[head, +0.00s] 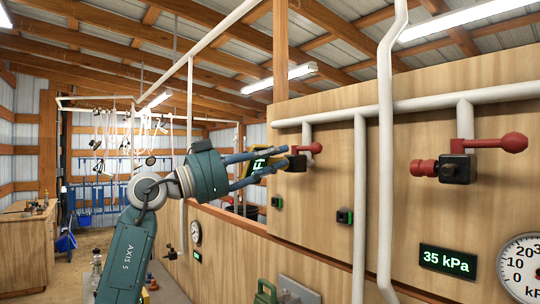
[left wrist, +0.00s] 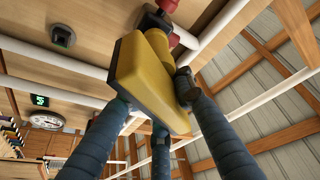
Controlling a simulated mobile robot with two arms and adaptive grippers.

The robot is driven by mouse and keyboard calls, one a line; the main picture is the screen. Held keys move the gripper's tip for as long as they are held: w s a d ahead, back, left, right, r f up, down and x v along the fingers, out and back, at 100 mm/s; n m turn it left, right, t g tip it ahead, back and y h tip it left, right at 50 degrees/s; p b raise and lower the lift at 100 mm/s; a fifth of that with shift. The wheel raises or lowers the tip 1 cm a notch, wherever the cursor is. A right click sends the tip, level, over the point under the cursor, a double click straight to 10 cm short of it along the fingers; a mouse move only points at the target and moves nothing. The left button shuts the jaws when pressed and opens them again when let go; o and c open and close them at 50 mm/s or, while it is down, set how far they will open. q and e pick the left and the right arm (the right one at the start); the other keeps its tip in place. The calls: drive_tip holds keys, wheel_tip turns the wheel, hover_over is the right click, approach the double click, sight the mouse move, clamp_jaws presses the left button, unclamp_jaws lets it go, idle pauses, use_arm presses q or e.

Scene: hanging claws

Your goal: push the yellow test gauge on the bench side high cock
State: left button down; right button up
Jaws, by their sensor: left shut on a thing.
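My left gripper (head: 277,160) is shut on the yellow test gauge (head: 259,164), which has a dark display with green characters. In the left wrist view part of this cock's red (left wrist: 167,5) shows at the top edge. I cannot tell whether gauge and cock touch. My right gripper is not in view.
A second red-handled cock (head: 456,168) is nearer on the right, above a 35 kPa display (head: 447,262) and a round dial (head: 521,268). White vertical pipes (head: 360,210) cross the panel between the cocks. A green-lit switch (head: 344,216) is below. A wooden bench (head: 27,250) stands far left.

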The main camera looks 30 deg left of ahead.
use_arm(q)
drive_tip(key=c, duration=1.4)
unclamp_jaws()
drive_tip(key=shift+w, duration=0.1)
drive_tip(key=shift+s+a+f, duration=0.15)
drive_tip(key=shift+s+a, duration=0.1)
drive_tip(key=shift+s, duration=0.05)
drive_tip(key=v, duration=1.1)
drive_tip(key=shift+s, duration=0.2)
